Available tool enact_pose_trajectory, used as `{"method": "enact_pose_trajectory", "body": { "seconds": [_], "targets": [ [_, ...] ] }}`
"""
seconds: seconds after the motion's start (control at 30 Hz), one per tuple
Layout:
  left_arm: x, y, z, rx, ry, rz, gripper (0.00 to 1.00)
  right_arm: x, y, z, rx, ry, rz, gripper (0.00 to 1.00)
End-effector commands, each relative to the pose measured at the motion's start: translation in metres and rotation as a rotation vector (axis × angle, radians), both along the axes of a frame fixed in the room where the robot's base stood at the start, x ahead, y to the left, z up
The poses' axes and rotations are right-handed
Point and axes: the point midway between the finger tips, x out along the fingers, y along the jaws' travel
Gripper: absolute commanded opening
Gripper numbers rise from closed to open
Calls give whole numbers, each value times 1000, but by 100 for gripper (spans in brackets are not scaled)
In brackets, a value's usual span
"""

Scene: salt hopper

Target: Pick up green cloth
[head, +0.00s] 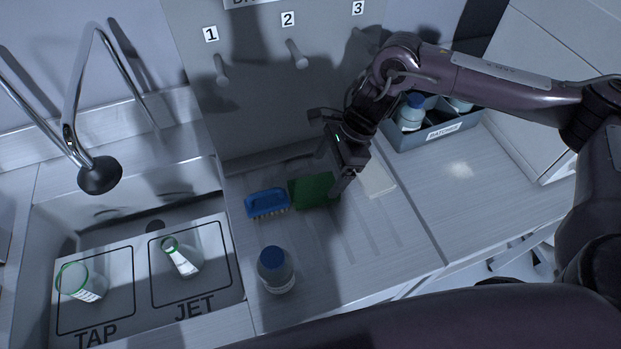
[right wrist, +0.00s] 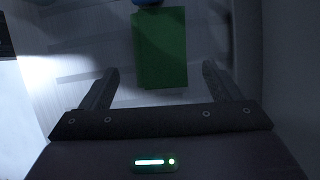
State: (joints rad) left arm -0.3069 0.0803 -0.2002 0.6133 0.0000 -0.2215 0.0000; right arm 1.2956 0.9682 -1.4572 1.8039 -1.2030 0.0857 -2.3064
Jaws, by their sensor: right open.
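The green cloth (head: 312,190) lies flat on the ribbed drainboard, between a blue brush and a pale cloth. My right gripper (head: 336,172) hangs over its right side, and part of the cloth's edge is hidden behind a finger in the head view. In the right wrist view the green cloth (right wrist: 161,48) shows as a green rectangle beyond and between the two spread fingers (right wrist: 158,88). The right gripper is open and empty. I cannot tell its exact height above the cloth. My left gripper is not in view.
The blue brush (head: 267,203) lies directly left of the cloth, and the pale cloth (head: 374,180) lies to its right. A blue-capped bottle (head: 277,275) stands in front. A grey divided bin (head: 441,128) holds bottles behind right. The sink with two flasks is at left.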

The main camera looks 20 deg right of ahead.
Motion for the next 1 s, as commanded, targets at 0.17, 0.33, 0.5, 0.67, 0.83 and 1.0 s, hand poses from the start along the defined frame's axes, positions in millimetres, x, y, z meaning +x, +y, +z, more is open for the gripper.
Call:
{"method": "enact_pose_trajectory", "body": {
  "seconds": [0.17, 0.33, 0.5, 0.67, 0.83, 1.0],
  "targets": [
    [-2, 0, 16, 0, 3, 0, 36, 1, 8, -16, -1, 4, -2, 85],
    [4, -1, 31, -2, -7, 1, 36, 3, 18, -42, 0, 4, -2, 85],
    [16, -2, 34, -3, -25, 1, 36, 4, 22, -55, 1, 2, -2, 85],
    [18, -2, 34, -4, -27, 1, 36, 4, 23, -57, 1, 1, -3, 85],
    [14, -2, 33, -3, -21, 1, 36, 4, 23, -56, 2, 1, -3, 69],
    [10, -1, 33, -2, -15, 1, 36, 4, 23, -56, 2, 1, -3, 47]
  ]
}}
